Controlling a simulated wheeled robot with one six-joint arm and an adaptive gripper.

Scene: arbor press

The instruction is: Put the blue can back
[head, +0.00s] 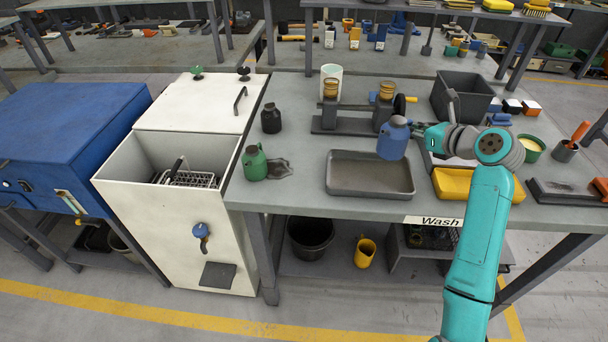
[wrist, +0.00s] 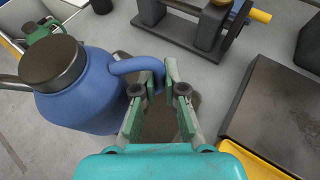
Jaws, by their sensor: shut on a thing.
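The blue can (head: 393,142) has a dark cap and a side handle. It looks roughly upright in the head view, over the back right part of the grey tray (head: 340,190); I cannot tell its exact height. My gripper (head: 418,130) is to its right, shut on its handle. In the wrist view, the blue can (wrist: 85,85) is at the left and its handle runs to my gripper (wrist: 160,88); the fingers partly hide the grip. A green can (head: 254,164) and a black can (head: 271,119) stand at the bench's left end.
The arbor press (head: 352,118) stands behind the tray. A dark bin (head: 465,95) and a yellow item (head: 450,185) are at the right. The white washer cabinet (head: 185,235) is open at the left.

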